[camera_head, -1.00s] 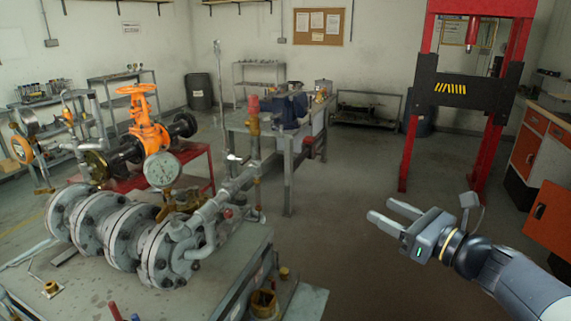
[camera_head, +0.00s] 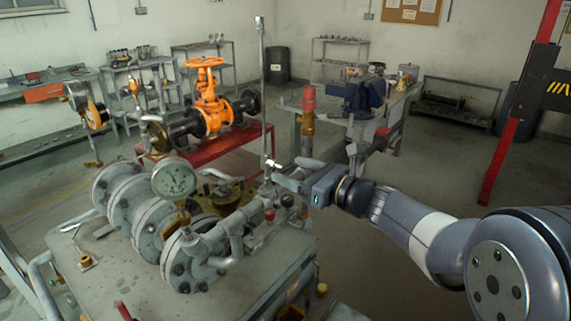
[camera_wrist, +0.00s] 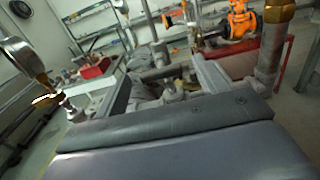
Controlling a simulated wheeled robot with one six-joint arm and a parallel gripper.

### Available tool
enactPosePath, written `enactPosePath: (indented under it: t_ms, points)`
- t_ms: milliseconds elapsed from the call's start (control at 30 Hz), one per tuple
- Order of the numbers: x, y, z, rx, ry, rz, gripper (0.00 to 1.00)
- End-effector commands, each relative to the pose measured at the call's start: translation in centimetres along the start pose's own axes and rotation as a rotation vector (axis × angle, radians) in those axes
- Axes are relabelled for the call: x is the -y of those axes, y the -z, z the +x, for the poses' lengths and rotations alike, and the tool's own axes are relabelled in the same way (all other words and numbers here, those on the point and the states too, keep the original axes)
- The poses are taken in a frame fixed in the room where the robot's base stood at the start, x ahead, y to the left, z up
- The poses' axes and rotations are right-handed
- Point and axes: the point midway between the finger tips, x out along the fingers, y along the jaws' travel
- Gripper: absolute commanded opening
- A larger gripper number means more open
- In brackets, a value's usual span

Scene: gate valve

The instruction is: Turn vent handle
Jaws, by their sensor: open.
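A small white lever handle (camera_head: 272,163) sits at the foot of a tall thin upright pipe (camera_head: 264,90), behind the flanged pipe assembly. I cannot tell for certain that it is the vent handle. My gripper (camera_head: 290,170) is open, its fingers pointing left, just right of the lever. Whether it touches the lever is unclear. In the wrist view, my two fingers (camera_wrist: 168,88) stand apart with grey fittings visible between and beyond them. A pressure gauge (camera_head: 175,178) stands left of the lever and shows at the left of the wrist view (camera_wrist: 18,55).
A grey flanged pipe assembly (camera_head: 165,225) lies on the bench left of my gripper. A red-capped brass fitting (camera_head: 308,105) rises close behind it. An orange gate valve (camera_head: 209,100) sits on a red stand (camera_head: 225,143) farther back. Open floor (camera_head: 410,170) lies right of the bench.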

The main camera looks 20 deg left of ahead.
Motion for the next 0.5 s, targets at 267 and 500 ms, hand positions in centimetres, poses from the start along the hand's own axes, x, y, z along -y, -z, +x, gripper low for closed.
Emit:
enactPosePath:
  t_ms: [267, 500]
  points:
    - [0.0, 0.0, 2.7, 0.000, 0.000, 0.001, 0.69]
    - [0.0, 0.0, 2.9, 0.000, 0.001, 0.000, 0.69]
